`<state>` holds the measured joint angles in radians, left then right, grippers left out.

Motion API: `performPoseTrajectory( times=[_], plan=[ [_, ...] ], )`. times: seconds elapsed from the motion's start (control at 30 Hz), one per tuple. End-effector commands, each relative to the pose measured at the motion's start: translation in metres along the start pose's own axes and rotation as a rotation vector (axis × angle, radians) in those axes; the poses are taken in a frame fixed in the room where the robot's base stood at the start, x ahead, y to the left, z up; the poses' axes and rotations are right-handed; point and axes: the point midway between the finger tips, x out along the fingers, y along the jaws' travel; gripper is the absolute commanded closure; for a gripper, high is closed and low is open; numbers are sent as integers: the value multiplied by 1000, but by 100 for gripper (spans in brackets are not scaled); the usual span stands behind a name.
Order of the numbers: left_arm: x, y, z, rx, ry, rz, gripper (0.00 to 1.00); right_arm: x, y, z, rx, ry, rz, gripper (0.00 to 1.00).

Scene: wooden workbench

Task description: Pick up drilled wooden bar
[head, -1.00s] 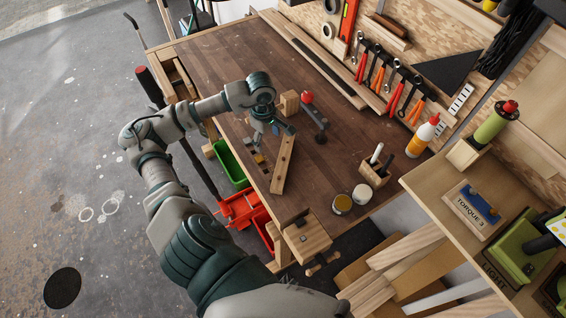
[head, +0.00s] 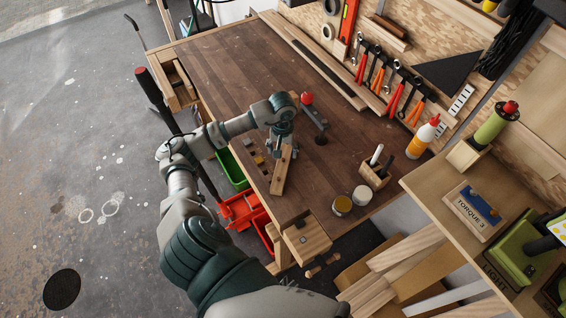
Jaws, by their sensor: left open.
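The drilled wooden bar (head: 281,174) lies on the dark wooden workbench (head: 225,70), near its front left edge, with its holes facing up. My left gripper (head: 284,146) is open at the far end of the bar and partly covers that end. Whether the fingers touch the bar or straddle it is too small to tell. My right gripper is not in view.
A dark clamp-like tool with a red knob (head: 307,99) stands just beyond the gripper. Two small cans (head: 342,204) and a wooden pen holder (head: 374,174) stand to the right. Small blocks (head: 258,159) lie left of the bar. The bench's far left is clear.

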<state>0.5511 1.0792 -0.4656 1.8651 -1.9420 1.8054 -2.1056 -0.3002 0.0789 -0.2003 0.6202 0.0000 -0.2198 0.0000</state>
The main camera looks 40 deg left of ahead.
Motion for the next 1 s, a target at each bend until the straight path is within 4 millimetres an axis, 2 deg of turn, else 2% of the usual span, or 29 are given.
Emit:
performPoseTrajectory(
  times=[0.1,0.33,0.6,0.87,0.97,1.0],
  plan=[
    [18,0,0,-1,-1,0,25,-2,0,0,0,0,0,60],
    [36,0,-2,-2,-2,1,25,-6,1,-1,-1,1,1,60],
    [74,-1,-8,-2,-1,1,25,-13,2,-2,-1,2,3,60],
    [79,-1,-8,-2,2,0,25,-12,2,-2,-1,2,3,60],
    [79,-1,-8,-2,2,0,45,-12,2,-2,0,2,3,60],
    [79,-1,-8,-2,2,0,55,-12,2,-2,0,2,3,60]
  ],
)
